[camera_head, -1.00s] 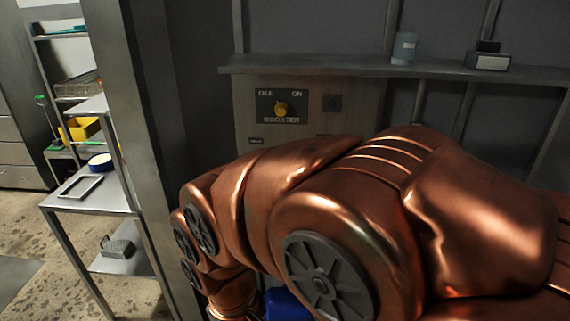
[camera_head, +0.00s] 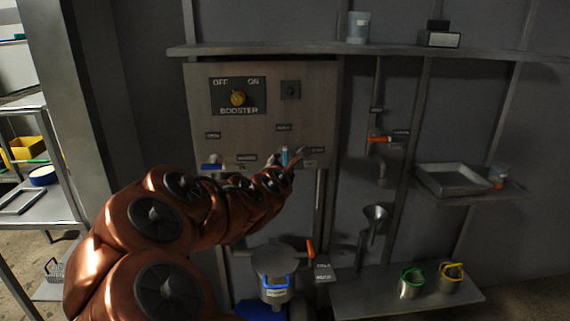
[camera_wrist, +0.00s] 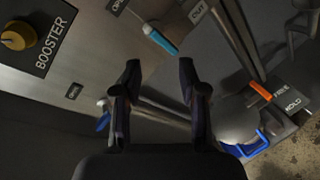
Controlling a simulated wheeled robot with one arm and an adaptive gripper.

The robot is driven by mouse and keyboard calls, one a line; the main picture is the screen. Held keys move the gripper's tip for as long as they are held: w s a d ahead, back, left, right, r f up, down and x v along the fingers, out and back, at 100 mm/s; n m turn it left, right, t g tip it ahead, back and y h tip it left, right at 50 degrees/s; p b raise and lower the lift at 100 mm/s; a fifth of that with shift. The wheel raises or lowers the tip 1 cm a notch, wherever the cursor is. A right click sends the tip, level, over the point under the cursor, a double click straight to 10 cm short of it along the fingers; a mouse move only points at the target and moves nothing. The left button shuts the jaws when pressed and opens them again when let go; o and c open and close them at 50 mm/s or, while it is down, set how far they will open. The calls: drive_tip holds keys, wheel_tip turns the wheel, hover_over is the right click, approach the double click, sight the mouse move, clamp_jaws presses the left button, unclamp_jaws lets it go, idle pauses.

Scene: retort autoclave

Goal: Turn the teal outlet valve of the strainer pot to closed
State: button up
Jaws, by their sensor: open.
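The teal valve lever (camera_head: 284,156) stands roughly upright at the lower right of the steel panel, below a small label. In the head view my gripper (camera_head: 298,160) is close to the lever and partly hidden by my arm. A lidded pot (camera_head: 274,262) with a blue handle stands below.
A blue lever (camera_head: 211,167) is left on the panel, with the yellow booster knob (camera_head: 238,98) above. An orange lever (camera_head: 310,249) sits beside the pot. Pipes run under the panel. A shelf (camera_head: 400,50) crosses above; a tray (camera_head: 453,181) is at right.

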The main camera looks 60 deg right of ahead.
sight(286, 154)
drive_tip(key=d+n+t+b, duration=0.1)
drive_tip(key=d+n, duration=0.1)
drive_tip(key=n, duration=0.1)
drive_tip(key=w+d+f+n+t, duration=0.1)
drive_tip(key=d+n+t, duration=0.1)
drive_tip(key=n, duration=0.2)
drive_tip(key=w+d+f+n+t+b, duration=0.1)
drive_tip(key=d+n, duration=0.1)
drive_tip(key=n, duration=0.2)
drive_tip(key=shift+w+f+t+b, duration=0.15)
drive_tip(key=shift+w+t+b, duration=0.1)
drive_tip(key=shift+t+b, duration=0.05)
drive_tip(key=shift+p+x, duration=0.35)
drive_tip(key=shift+x, duration=3.15)
drive_tip(key=shift+s+d, duration=0.1)
clamp_jaws()
